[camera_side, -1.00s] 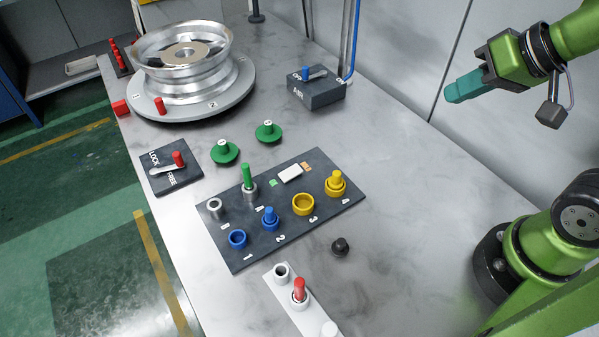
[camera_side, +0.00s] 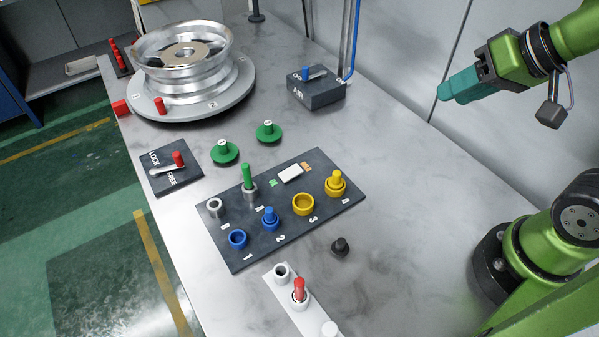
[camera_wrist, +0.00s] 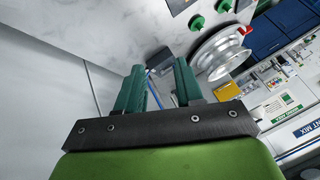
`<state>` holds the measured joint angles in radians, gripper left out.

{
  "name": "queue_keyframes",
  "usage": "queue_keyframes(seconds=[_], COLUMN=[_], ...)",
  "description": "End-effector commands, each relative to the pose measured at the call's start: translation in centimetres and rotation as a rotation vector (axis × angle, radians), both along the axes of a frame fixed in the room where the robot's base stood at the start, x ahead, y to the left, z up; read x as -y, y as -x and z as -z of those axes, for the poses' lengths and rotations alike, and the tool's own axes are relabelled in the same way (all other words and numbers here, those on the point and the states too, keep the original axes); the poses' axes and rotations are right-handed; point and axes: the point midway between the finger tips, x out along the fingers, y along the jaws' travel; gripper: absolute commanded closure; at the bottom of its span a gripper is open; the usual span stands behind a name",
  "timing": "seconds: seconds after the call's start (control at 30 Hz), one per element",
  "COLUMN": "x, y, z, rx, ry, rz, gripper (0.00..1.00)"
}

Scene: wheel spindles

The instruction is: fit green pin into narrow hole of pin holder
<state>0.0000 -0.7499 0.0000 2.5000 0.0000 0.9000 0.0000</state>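The green pin (camera_side: 248,176) stands upright in a grey metal socket on the dark holder board (camera_side: 330,207). To its left on the board is an empty grey socket (camera_side: 214,207). I cannot tell which grey hole is narrower. My gripper (camera_side: 441,95), with teal fingers, is raised at the upper right, well away from the board and pin. The wrist view shows its two fingers (camera_wrist: 158,85) apart with nothing between them. The green pin is not seen in the wrist view.
The board also carries blue sockets (camera_side: 237,239) and yellow sockets (camera_side: 303,204), one of each holding a peg. A white strip (camera_side: 312,317) with a red pin is in front.

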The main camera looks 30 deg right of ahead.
Motion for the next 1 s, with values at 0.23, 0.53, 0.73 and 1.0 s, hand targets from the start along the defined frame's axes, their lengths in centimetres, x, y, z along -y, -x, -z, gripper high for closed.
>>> queue_keyframes(seconds=[0.23,0.53,0.73,1.0], x=[0.0,-2.5,-7.4,-16.6], y=[0.0,-1.6,-7.1,-14.0], z=[0.0,1.5,0.7,1.9], rx=[0.000,-0.101,-0.225,-0.387], ry=[0.000,0.010,0.066,0.190], rz=[0.000,-0.102,-0.268,-0.472], gripper=[0.54,0.54,0.54,0.54])
